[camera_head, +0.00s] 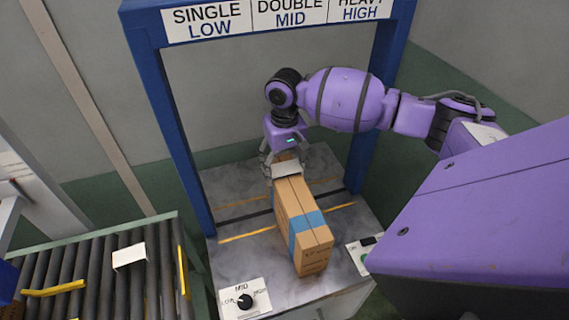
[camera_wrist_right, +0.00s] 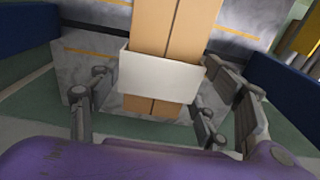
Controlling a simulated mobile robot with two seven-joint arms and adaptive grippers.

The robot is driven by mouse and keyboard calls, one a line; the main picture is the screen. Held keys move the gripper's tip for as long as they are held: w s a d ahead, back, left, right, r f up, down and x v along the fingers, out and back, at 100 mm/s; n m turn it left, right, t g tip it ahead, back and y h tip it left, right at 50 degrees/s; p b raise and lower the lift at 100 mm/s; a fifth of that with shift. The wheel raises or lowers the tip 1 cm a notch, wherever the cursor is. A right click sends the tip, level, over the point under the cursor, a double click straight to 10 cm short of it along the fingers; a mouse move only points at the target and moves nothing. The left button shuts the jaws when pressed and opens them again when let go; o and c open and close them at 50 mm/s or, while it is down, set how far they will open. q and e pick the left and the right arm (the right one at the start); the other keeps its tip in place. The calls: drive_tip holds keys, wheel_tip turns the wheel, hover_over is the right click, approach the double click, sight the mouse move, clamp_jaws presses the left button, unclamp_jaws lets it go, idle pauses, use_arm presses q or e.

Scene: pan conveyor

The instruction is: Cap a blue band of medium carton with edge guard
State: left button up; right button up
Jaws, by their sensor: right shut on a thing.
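A long brown carton (camera_head: 298,207) lies on the grey table under the blue frame, and its top also shows in the right wrist view (camera_wrist_right: 172,25). A blue band (camera_head: 306,222) wraps it near its close end. My right gripper (camera_head: 283,165) is over the carton's far end, shut on a white edge guard (camera_wrist_right: 160,77). The guard lies across the carton's top, spanning its width; I cannot tell whether it is fully seated. No blue shows beside it in the wrist view; anything under it is hidden. A second white guard-like piece (camera_head: 130,256) lies on the rollers. My left gripper is out of view.
The blue frame's posts (camera_head: 168,130) stand on both sides of the carton, under a sign. A knob panel (camera_head: 245,299) and a small switch panel (camera_head: 364,253) sit at the table's front.

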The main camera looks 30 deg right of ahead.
sight(285, 168)
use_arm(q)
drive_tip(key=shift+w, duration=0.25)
use_arm(e)
drive_tip(key=shift+f, duration=0.25)
drive_tip(key=shift+f, duration=0.2)
drive_tip(key=o, duration=0.8)
drive_tip(key=shift+o, duration=0.2)
drive_tip(key=shift+r, duration=0.2)
wheel_tip(285, 168, up, 7)
drive_tip(key=shift+r, duration=0.1)
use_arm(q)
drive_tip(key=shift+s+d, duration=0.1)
